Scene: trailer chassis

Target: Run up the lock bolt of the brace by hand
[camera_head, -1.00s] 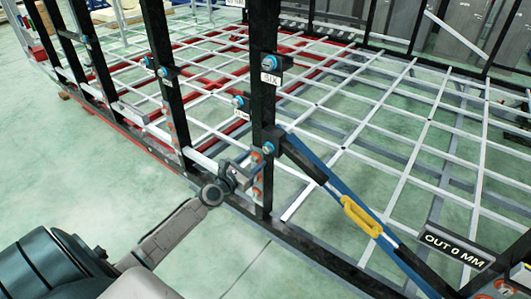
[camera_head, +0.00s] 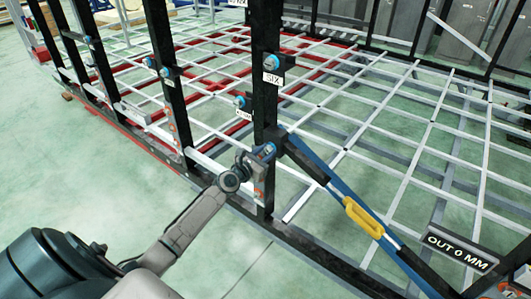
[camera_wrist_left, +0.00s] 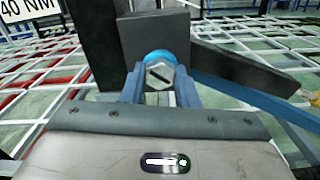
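The brace (camera_head: 335,190) is a blue bar with a yellow middle piece (camera_head: 362,216), slanting down right from a black post (camera_head: 265,90). The lock bolt (camera_wrist_left: 160,74), a grey hex head with a dark slot and blue ring, faces me at its upper end. In the head view the bolt (camera_head: 269,150) is partly behind my left gripper (camera_head: 262,155). In the left wrist view, the blue fingers of my left gripper (camera_wrist_left: 160,84) stand on either side of the bolt head, very close to it. Whether they press on it I cannot tell. My right gripper is not in view.
Other blue-ringed bolts (camera_head: 271,62) sit higher on this post and on the post to the left (camera_head: 166,72). A label (camera_head: 271,79) hangs on the post. A sign "OUT 0 MM" (camera_head: 456,250) stands at lower right. The floor left of the chassis is clear.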

